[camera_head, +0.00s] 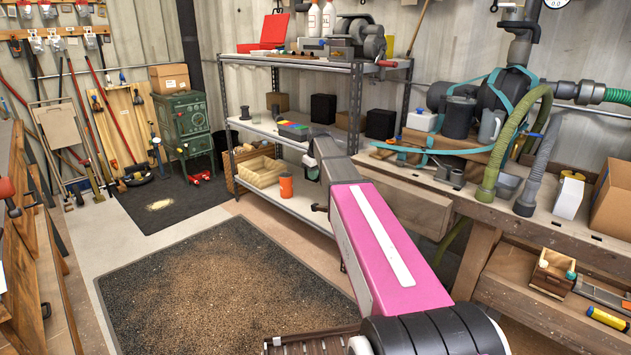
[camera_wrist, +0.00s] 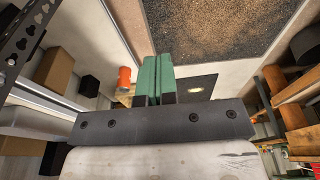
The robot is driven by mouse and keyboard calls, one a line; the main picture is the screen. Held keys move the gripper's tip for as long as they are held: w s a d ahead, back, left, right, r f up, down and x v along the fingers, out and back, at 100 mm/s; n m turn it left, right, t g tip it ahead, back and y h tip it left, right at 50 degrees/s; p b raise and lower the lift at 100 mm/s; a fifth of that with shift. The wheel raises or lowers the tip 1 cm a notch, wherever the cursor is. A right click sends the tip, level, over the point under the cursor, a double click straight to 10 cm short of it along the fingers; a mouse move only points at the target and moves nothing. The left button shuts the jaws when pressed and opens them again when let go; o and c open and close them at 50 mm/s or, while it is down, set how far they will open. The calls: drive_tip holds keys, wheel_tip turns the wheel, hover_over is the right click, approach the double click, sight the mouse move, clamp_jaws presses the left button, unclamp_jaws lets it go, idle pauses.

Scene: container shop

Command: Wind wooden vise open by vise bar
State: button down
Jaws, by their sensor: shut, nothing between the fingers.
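A thick wooden board (camera_head: 418,208), which looks like the jaw of the wooden vise, sits at the front left of the right workbench (camera_head: 480,211). My pink arm partly covers it in the head view. I cannot make out the vise bar in either view. My gripper (camera_head: 312,170) is at the far end of the arm, in front of the metal shelf and left of the board. In the wrist view my gripper (camera_wrist: 158,58) has its green fingers together with nothing between them. The vise does not clearly show in the wrist view.
The metal shelf (camera_head: 355,105) stands behind my gripper, with an orange can (camera_head: 286,186) on its low level. Hoses (camera_head: 510,145) and a cardboard box (camera_head: 612,195) occupy the workbench top. The floor around the dark mat (camera_head: 210,290) is open.

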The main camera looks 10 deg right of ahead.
hover_over(312, 205)
wheel_tip(312, 205, down, 10)
drive_tip(key=shift+w+f, duration=0.15)
drive_tip(key=shift+d+f, duration=0.15)
drive_tip(key=shift+f, duration=0.65)
